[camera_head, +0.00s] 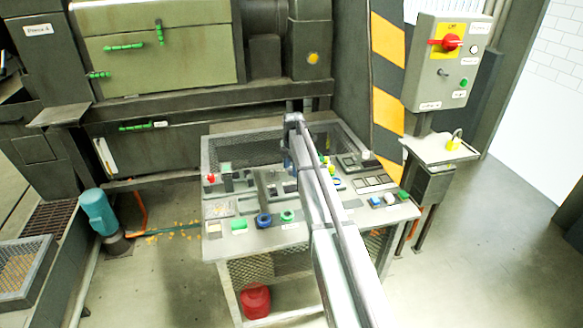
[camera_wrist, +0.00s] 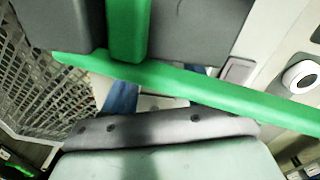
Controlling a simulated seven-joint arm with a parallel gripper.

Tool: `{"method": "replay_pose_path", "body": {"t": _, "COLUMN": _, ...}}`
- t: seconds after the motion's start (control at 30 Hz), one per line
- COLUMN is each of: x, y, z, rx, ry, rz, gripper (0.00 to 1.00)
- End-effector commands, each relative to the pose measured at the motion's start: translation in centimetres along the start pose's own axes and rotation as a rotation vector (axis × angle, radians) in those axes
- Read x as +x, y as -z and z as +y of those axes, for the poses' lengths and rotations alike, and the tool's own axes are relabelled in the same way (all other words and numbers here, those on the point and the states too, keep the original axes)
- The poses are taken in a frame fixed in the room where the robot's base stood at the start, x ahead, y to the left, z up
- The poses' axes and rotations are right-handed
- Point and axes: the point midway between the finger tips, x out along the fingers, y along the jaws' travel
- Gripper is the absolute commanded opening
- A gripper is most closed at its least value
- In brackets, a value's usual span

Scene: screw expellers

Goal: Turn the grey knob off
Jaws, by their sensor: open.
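The control panel (camera_head: 215,213) is a grey metal desk with several knobs, buttons and switches in the camera_head view. I cannot single out the grey knob there; my arm covers part of the panel. A pale round piece with a dark centre (camera_wrist: 300,77) shows at the right of the camera_wrist view; I cannot tell whether it is the grey knob. My gripper (camera_head: 288,158) is over the middle of the panel, open, with nothing seen held in it. Its fingertips are not clear, and I cannot tell whether it touches anything.
Close to the wrist camera are a green bar (camera_wrist: 205,88) and dark grey blocks (camera_wrist: 200,30). Blue (camera_head: 264,220) and green (camera_head: 287,216) round controls sit along the panel's front. A box with a red rotary switch (camera_head: 452,42) stands back right. Open floor lies at right.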

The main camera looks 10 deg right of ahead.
Motion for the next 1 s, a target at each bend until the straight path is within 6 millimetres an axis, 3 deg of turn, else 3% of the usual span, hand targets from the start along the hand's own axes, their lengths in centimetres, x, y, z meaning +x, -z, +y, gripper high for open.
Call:
{"method": "replay_pose_path", "body": {"t": 0.23, "x": -2.3, "y": 0.0, "z": 0.0, "rx": 0.0, "ry": -0.001, "rz": 0.0, "gripper": 0.58}}
{"method": "replay_pose_path", "body": {"t": 0.7, "x": -11.0, "y": 0.0, "z": 0.1, "rx": 0.0, "ry": -0.001, "rz": 0.0, "gripper": 0.58}}
{"method": "replay_pose_path", "body": {"t": 1.0, "x": -13.6, "y": 0.0, "z": 0.0, "rx": 0.0, "ry": 0.0, "rz": 0.0, "gripper": 0.58}}
